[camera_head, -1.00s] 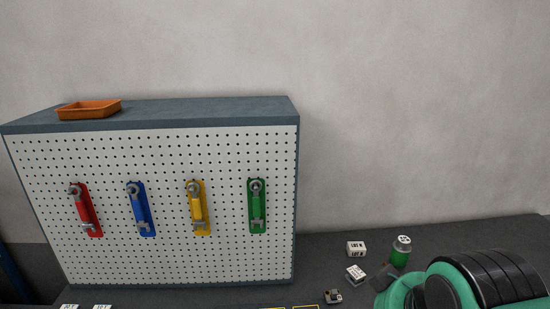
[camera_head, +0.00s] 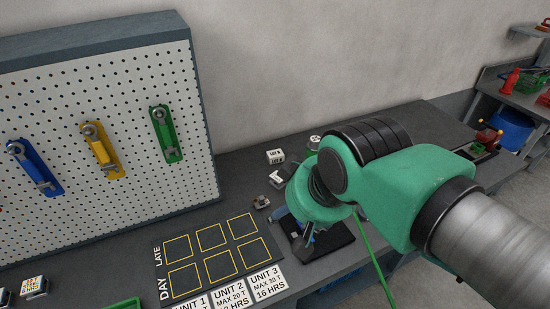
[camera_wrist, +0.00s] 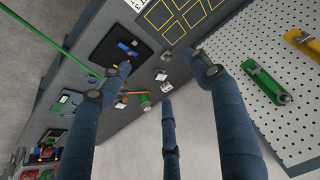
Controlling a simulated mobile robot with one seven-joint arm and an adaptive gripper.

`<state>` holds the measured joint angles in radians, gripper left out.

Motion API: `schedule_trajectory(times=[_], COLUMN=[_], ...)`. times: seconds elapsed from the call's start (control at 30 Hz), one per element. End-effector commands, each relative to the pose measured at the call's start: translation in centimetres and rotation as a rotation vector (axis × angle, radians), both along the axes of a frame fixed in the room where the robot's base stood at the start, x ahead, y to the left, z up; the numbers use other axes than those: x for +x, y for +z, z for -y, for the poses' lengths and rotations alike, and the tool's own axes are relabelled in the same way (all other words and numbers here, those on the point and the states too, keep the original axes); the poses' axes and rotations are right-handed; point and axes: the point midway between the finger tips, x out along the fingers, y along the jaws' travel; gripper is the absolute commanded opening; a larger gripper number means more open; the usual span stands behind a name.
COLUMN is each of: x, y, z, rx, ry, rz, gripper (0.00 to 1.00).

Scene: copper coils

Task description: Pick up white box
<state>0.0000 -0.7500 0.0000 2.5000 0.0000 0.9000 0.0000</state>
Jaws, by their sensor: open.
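Two small white boxes with dark print lie on the dark workbench. The farther white box (camera_head: 275,156) is near the wall and the nearer white box (camera_head: 277,172) is just in front of it. In the wrist view, a white box (camera_wrist: 166,87) and a second one (camera_wrist: 160,75) show between the spread fingers, some way beyond them. My gripper (camera_wrist: 163,77) is open and empty, with three dark blue fingers apart. In the head view my green arm hides most of the gripper, which is over the bench right of the boxes.
A small metal part (camera_head: 263,202) lies in front of the boxes. A green can (camera_head: 314,142) stands close to their right. A black mat with yellow squares (camera_head: 210,252) lies on the front left. A pegboard (camera_head: 110,140) with colored tools stands at the left.

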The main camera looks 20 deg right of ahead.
Motion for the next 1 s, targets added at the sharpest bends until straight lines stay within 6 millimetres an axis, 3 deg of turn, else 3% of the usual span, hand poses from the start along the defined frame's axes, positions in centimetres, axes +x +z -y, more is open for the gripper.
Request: schedule_trajectory(times=[0.03, 0.1, 0.13, 0.57, 0.77, 1.0], x=[0.0, 0.0, 0.0, 0.6, 3.0, 8.5], y=[0.0, 0.0, 0.0, 0.2, 1.0, 2.2], z=[0.0, 0.0, 0.0, 0.1, 0.3, 1.1], rx=[0.000, 0.000, 0.000, 0.000, 0.001, 0.001], ry=[0.000, 0.000, 0.000, -0.001, -0.003, -0.008], rz=[0.000, 0.000, 0.000, -0.001, -0.008, -0.019], gripper=[0.69, 0.83, 0.84, 0.84, 0.84, 0.84])
